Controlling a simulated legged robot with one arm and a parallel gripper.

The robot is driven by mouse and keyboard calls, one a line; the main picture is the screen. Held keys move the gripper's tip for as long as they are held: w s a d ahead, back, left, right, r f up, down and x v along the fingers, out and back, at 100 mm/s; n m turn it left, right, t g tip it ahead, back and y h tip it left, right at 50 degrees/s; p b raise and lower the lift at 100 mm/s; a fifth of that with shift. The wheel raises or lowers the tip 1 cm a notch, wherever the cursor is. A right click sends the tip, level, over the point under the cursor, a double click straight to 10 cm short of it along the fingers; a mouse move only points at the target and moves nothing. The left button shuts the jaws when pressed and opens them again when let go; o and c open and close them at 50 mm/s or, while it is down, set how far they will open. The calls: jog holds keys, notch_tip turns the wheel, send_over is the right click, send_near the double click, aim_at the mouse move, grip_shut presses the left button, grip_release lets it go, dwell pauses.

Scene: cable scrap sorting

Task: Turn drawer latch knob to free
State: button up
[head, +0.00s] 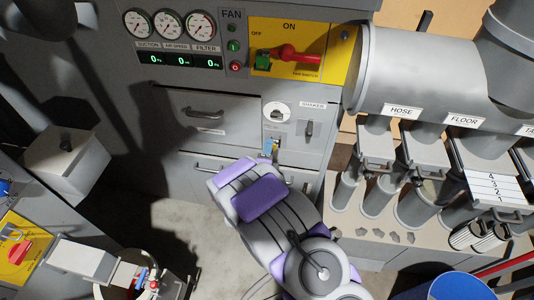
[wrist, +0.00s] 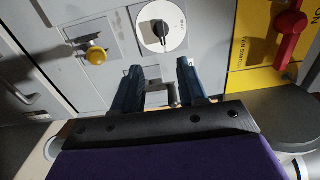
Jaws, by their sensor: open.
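A white round dial (wrist: 161,27) with a black pointer is just beyond the fingertips. The dial also shows on the cabinet in the head view (head: 277,112). A grey block shows between the fingers; contact cannot be told. In the head view my arm mostly hides the gripper (head: 271,148).
A drawer (head: 210,115) with a bar handle is left of the dial. A shaker handle (head: 309,128) is right of it. The yellow fan switch panel (head: 330,45) with a red lever is above. Grey ducts (head: 415,65) and cylinders crowd the right side.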

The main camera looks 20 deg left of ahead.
jog(key=shift+v, duration=1.05)
